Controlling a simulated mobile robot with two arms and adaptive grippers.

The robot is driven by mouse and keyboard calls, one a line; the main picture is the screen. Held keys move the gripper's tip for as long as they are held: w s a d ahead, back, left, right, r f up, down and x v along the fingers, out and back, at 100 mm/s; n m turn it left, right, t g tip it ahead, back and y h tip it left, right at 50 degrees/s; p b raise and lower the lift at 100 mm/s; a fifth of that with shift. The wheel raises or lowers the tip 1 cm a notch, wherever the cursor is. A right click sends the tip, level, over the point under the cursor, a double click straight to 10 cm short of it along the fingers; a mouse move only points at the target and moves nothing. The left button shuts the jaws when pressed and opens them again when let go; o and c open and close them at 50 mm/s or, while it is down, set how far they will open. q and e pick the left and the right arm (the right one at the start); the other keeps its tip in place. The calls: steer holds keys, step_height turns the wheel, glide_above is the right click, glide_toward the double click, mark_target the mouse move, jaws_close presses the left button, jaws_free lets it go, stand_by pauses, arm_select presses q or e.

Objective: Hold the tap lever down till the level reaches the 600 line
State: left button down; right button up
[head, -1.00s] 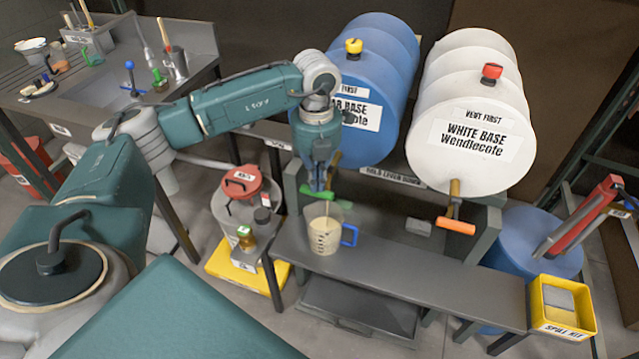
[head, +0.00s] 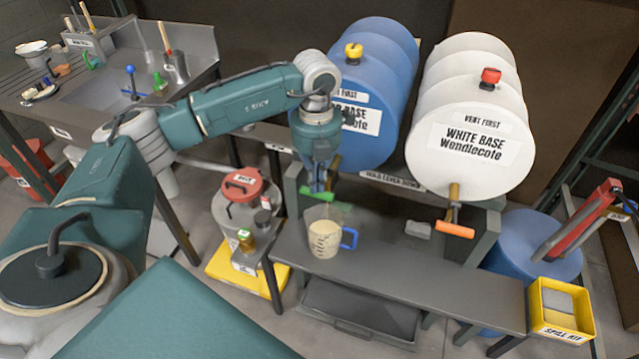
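My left gripper (head: 319,180) points down in front of the blue drum (head: 375,65), with its fingertips at the green tap lever (head: 327,196). I cannot tell whether the fingers are open or shut. The lever slants down to the right, its free end just above the clear measuring jug (head: 325,240). The jug stands upright on the grey bench (head: 420,275), its blue handle (head: 350,237) to the right. Pale liquid shows inside. The level against the small marks is too small to read. The spout is hidden behind the gripper. My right gripper is out of view.
The white drum (head: 470,120) has an orange-handled tap (head: 455,229) on the right. A grey block (head: 418,228) lies on the bench. A yellow spill kit bin (head: 560,333) stands at right. A red-lidded can (head: 241,184) stands left of the jug.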

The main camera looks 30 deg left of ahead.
arm_select(q)
steer(key=shift+r+p, duration=0.4)
steer(key=shift+r, duration=0.7)
steer(key=shift+r+p, duration=1.7)
steer(key=shift+r, duration=0.85)
